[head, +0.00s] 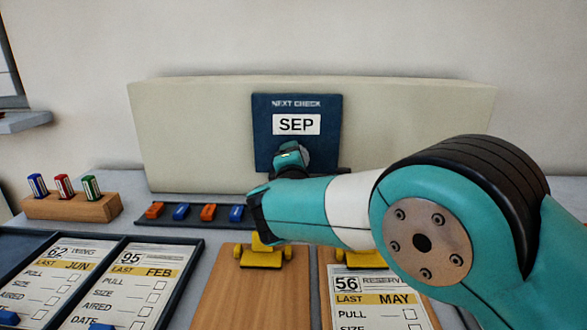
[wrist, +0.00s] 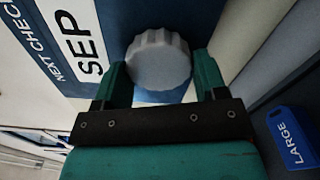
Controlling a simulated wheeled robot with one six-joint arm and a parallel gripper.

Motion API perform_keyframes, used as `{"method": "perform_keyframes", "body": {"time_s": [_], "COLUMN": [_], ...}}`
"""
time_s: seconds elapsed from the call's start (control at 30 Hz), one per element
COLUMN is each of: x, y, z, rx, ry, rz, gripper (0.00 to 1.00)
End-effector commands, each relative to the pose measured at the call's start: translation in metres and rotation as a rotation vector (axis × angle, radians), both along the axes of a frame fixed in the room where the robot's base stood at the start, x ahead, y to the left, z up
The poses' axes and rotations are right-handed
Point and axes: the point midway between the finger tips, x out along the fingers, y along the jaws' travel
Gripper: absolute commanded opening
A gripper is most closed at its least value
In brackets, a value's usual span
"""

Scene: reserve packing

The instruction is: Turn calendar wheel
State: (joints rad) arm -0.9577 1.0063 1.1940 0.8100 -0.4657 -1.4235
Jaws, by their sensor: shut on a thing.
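The calendar (head: 266,150) is a dark blue panel headed NEXT CHECK, with SEP in its white window (head: 296,125). It stands against a cream board at the back of the table. Its grey ridged wheel (wrist: 159,60) is below the window. My gripper (wrist: 160,78) is shut on the wheel, with one teal finger on each side, and the wrist is rolled so the panel looks turned in the wrist view. In the head view my gripper (head: 291,158) and arm hide most of the wheel and the panel's lower part.
A tray of orange and blue clips (head: 208,213) lies left of my arm. Card trays (head: 110,240) and clipboards (head: 225,290) fill the front. A blue LARGE tag (wrist: 292,135) shows in the wrist view.

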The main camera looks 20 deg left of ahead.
Motion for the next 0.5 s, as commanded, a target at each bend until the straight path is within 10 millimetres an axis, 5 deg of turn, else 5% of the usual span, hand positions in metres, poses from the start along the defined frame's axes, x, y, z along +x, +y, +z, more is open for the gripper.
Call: {"method": "perform_keyframes", "body": {"time_s": [0.5], "x": [-0.0013], "y": [0.0013], "z": [-0.0005], "rx": [0.326], "ry": [0.086], "rz": [0.002], "gripper": [0.42]}}
